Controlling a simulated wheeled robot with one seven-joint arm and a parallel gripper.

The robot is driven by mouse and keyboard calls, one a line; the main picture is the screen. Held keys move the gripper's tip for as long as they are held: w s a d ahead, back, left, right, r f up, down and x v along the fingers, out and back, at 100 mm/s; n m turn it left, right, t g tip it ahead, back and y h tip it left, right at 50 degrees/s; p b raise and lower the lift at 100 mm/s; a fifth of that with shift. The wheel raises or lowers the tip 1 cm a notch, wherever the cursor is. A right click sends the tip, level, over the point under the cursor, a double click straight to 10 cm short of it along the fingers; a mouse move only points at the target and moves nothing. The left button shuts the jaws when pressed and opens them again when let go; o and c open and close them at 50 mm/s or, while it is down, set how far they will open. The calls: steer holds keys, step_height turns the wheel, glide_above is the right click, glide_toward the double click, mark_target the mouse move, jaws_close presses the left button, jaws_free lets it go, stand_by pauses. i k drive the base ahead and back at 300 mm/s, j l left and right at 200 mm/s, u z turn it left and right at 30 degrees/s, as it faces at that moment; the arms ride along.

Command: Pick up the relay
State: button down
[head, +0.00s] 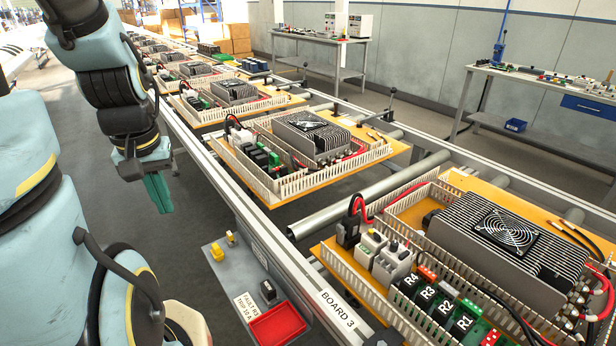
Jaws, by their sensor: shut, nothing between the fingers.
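My gripper (158,193) hangs at the upper left with its teal fingers together and empty. It is in the air left of the conveyor rail, apart from every relay. On the near board, black relays labelled R4 (408,284), R3 (426,294), R2 (443,309) and R1 (464,323) stand in a row at the front. A small black block (267,290), perhaps a loose relay, stands on the grey side shelf (228,282). A card (257,305) beside it seems to read "FAULT R3 TRIP 10 A".
A red tray (277,326) and a yellow part (217,252) are on the side shelf. A label on the rail reads BOARD 3 (337,309). White slotted ducts and a finned fan unit (505,235) surround the relays. More boards line the conveyor behind.

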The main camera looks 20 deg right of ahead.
mark_target(426, 298)
steer(key=k+l, duration=0.2)
steer(key=k, duration=0.2)
steer(key=k+l+u, duration=0.1)
steer(key=k+l, duration=0.15)
steer(key=k, duration=0.15)
steer(key=k+l, duration=0.2)
steer(key=k, duration=0.2)
